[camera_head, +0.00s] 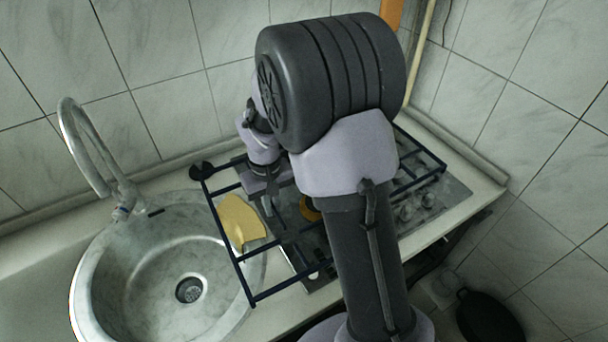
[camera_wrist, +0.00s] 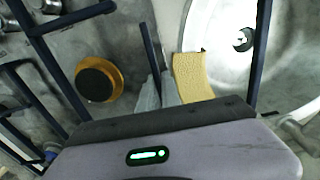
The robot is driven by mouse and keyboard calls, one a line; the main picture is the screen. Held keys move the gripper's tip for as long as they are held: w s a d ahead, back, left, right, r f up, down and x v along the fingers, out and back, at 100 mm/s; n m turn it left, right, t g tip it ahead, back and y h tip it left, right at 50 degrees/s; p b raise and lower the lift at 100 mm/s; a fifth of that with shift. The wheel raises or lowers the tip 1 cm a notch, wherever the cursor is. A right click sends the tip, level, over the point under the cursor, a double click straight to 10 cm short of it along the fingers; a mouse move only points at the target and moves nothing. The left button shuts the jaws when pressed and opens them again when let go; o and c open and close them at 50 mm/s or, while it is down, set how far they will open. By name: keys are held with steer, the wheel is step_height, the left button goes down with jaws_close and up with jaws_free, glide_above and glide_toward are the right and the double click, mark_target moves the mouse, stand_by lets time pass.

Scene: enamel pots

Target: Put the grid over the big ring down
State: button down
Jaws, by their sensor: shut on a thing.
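The grid (camera_head: 240,272) is a dark blue rack of thin bars. In the head view it spans the hob and reaches left over the sink's edge; it also crosses the wrist view (camera_wrist: 50,62). My gripper (camera_wrist: 160,92) is shut on one of its bars; in the head view the gripper (camera_head: 268,190) is partly behind my arm. A burner with an orange ring and black cap (camera_wrist: 98,80) lies below the grid; its ring shows in the head view (camera_head: 309,208). I take it for the big ring, but cannot be sure. The grid appears held above the hob.
A round steel sink (camera_head: 150,275) with a tap (camera_head: 85,150) is on the left. A yellow cloth or sponge (camera_head: 240,222) lies by the sink's right rim, under the grid. Hob knobs (camera_head: 405,210) are at the right. Tiled walls close the back and right. A black pan (camera_head: 488,318) is low at right.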

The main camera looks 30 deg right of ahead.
steer(key=w+d+r+p, duration=0.1)
steer(key=w+d, duration=0.2)
steer(key=d, duration=0.1)
steer(key=w+d+r+p, duration=0.1)
steer(key=w+d+p, duration=0.1)
steer(key=w+d, duration=0.2)
steer(key=w+d+r+p, duration=0.2)
steer(key=w+d, duration=0.1)
steer(key=d, duration=0.2)
steer(key=shift+w+d, duration=0.15)
steer(key=shift+w, duration=0.1)
steer(key=shift+w+d, duration=0.1)
steer(key=shift+d, duration=0.15)
step_height(320, 180, down, 10)
steer(key=b, duration=0.3)
steer(key=c, duration=1.6)
jaws_free()
steer(key=shift+o, duration=0.2)
